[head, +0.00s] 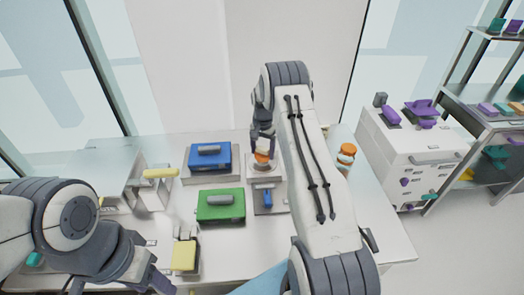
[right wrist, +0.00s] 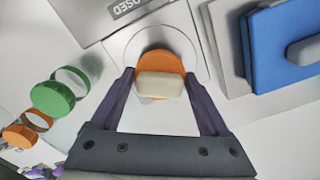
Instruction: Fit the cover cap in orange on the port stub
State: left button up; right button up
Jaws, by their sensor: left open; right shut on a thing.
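The orange cover cap (head: 262,156) is at the end of my right arm, over a pale round base on a raised block. In the right wrist view the cap (right wrist: 162,62) has a beige grip block (right wrist: 160,85) on it, between the fingers of my right gripper (right wrist: 162,92). My right gripper (head: 262,140) is shut on the cap. The port stub is hidden under the cap; I cannot tell whether the cap touches it. The round base (right wrist: 132,42) shows around the cap. My left gripper (head: 118,287) is low at the left, open, partly cut off by the frame edge.
A blue case (head: 209,157) and a green case (head: 221,205) stand left of the block. A blue handle (head: 267,198) is in front of it. In the right wrist view a green-capped jar (right wrist: 52,98) and an orange-capped jar (right wrist: 20,136) are at left.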

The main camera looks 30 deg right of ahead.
aim_at(263, 148)
jog(key=shift+f, duration=0.15)
dwell(0.5)
jog(key=o, duration=1.2)
jog(key=shift+r+p, duration=1.7)
jog(key=shift+r, duration=1.5)
